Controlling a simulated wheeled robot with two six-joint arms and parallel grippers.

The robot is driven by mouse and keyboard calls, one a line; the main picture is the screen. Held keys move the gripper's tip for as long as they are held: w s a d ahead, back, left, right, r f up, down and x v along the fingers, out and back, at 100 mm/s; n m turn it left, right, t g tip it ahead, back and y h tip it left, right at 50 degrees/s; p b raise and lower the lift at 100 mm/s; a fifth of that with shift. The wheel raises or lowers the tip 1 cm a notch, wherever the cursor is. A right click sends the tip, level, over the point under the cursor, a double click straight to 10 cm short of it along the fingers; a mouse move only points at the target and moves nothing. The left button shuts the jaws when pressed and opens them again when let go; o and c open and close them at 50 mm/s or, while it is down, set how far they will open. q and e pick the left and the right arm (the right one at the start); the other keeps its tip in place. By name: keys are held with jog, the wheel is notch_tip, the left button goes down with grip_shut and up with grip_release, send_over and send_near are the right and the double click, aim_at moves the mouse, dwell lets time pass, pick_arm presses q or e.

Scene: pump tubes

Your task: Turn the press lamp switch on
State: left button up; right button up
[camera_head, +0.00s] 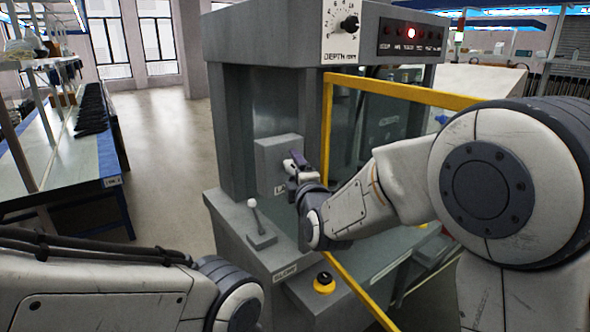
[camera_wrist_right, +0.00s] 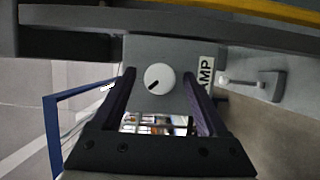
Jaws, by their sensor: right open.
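The press lamp switch is a round white knob (camera_wrist_right: 159,77) with a dark pointer mark, on a grey box (camera_head: 278,163) fixed to the front of the press. A partly hidden label (camera_wrist_right: 206,77), ending in "AMP", is beside it. My right gripper (camera_head: 297,162) is open in front of the box. In the right wrist view its two dark fingers stand on either side of the knob, with gaps visible. I cannot tell how far the fingertips are from the box. In the head view the gripper hides the knob. My left arm shows at bottom left; its gripper is outside the view.
A white-balled lever (camera_head: 253,206) stands below the box. A yellow-based button (camera_head: 324,283) is on the front ledge. A yellow guard frame (camera_head: 327,120) stands to the right. Above are a depth dial (camera_head: 349,24) and a lit red light (camera_head: 411,33). Open floor lies left.

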grip_shut()
